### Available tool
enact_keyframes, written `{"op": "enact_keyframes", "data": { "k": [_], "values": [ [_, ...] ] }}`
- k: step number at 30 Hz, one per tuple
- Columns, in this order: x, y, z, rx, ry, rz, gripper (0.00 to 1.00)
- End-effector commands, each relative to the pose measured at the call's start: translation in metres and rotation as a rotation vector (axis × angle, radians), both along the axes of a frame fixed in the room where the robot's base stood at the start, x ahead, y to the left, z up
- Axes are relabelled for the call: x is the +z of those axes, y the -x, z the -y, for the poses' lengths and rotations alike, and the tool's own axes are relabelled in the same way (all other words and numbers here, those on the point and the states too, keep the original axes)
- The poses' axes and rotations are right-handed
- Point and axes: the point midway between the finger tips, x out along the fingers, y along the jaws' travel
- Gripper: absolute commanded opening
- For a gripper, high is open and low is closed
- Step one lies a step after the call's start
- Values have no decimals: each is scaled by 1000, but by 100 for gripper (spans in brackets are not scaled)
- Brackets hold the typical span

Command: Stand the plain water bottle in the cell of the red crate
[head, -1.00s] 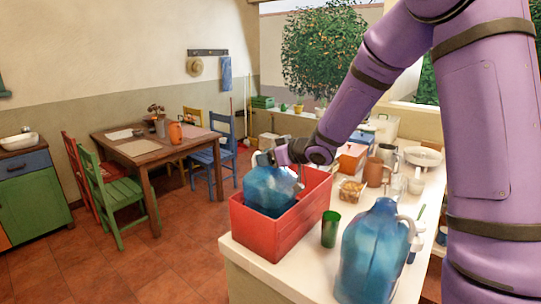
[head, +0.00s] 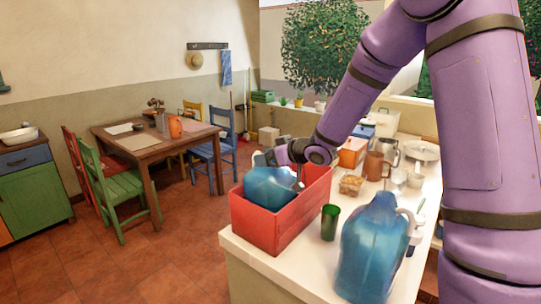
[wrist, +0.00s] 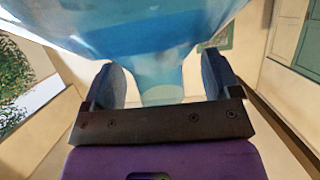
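The blue water bottle (head: 268,188) is partly inside the red crate (head: 276,233) at the near end of the counter. Its lower part is hidden by the crate's walls, so I cannot tell whether it touches the bottom or stands fully upright. My gripper (head: 292,170) is at the bottle's upper part. In the wrist view, the fingers of my gripper (wrist: 165,80) lie on either side of the bottle's narrow part, and the blue body (wrist: 150,38) fills the top of the picture. The gripper appears shut on it, though the contact itself is not clear.
A second large blue jug (head: 372,252) with a light handle stands at the counter's front. A green cup (head: 329,223) stands between it and the crate. A food container (head: 351,186), a brown pitcher (head: 376,167) and other kitchenware stand behind. Open floor lies left of the counter.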

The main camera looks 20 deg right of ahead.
Motion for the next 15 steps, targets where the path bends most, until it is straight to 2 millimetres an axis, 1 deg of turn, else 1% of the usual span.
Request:
{"op": "enact_keyframes", "data": {
  "k": [10, 15],
  "values": [
    [1, 2, 1, 0, 1, -1, 90],
    [8, 15, 11, -3, 1, 1, 90]
  ]
}}
